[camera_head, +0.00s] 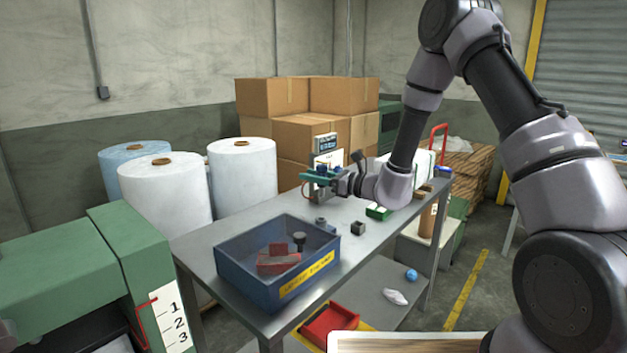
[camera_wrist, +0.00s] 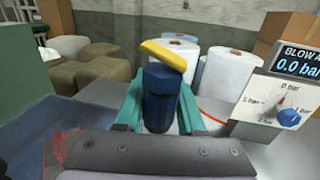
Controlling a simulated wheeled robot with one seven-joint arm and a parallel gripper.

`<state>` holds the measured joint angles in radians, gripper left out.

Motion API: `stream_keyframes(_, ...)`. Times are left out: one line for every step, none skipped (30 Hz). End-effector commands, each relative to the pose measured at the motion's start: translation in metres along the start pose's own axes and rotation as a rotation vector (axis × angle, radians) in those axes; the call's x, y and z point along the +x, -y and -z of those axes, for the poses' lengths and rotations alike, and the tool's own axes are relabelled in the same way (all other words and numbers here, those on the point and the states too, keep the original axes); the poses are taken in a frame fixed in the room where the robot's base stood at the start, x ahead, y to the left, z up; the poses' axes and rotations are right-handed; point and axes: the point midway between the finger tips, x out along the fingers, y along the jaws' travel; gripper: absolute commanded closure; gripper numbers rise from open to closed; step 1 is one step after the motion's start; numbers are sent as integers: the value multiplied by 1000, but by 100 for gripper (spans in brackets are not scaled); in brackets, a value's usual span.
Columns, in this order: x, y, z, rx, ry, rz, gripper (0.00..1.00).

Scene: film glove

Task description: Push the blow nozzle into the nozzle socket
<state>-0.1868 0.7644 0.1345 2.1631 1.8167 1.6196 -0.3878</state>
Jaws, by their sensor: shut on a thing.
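My gripper (camera_head: 319,176) is shut on a dark blue part with a yellow top, which I take to be the blow nozzle (camera_wrist: 160,97). In the wrist view its body sits upright between the teal fingers (camera_wrist: 161,108). In the head view the gripper is held above the table, in front of the blow-air panel (camera_head: 325,145). That panel reads 0.0 bar in the wrist view (camera_wrist: 296,62) and has a blue knob. I cannot clearly identify the nozzle socket; a small dark block (camera_head: 358,228) and a grey fitting (camera_head: 321,222) stand on the table below.
A blue bin (camera_head: 230,265) with red pieces stands at the table's near left end. A green box (camera_head: 378,211) lies right of the dark block. An orange hose (camera_wrist: 210,117) runs beside the gripper. White rolls (camera_head: 242,180) and cartons (camera_head: 270,97) stand behind the table (camera_head: 250,226).

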Motion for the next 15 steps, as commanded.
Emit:
stream_keyframes(0, 0, 0, 0, 0, 0, 100)
stream_keyframes(0, 0, 0, 0, 0, 0, 100)
stream_keyframes(0, 0, 0, 0, 0, 0, 100)
stream_keyframes(0, 0, 0, 0, 0, 0, 100)
stream_keyframes(0, 0, 0, 0, 0, 0, 100)
stream_keyframes(0, 0, 0, 1, 0, 0, 100)
stream_keyframes(0, 0, 0, 2, 0, 0, 100)
stream_keyframes(0, 0, 1, 2, 0, 0, 100)
stream_keyframes(0, 0, 2, 2, 0, 0, 100)
stream_keyframes(0, 0, 4, 2, -1, 0, 100)
stream_keyframes(0, 0, 6, 3, -1, 0, 100)
stream_keyframes(0, 0, 9, 4, -1, 0, 100)
stream_keyframes(0, 0, 11, 4, -2, 0, 100)
stream_keyframes(0, 0, 14, 4, -2, 0, 100)
stream_keyframes(0, 0, 17, 3, -1, 0, 100)
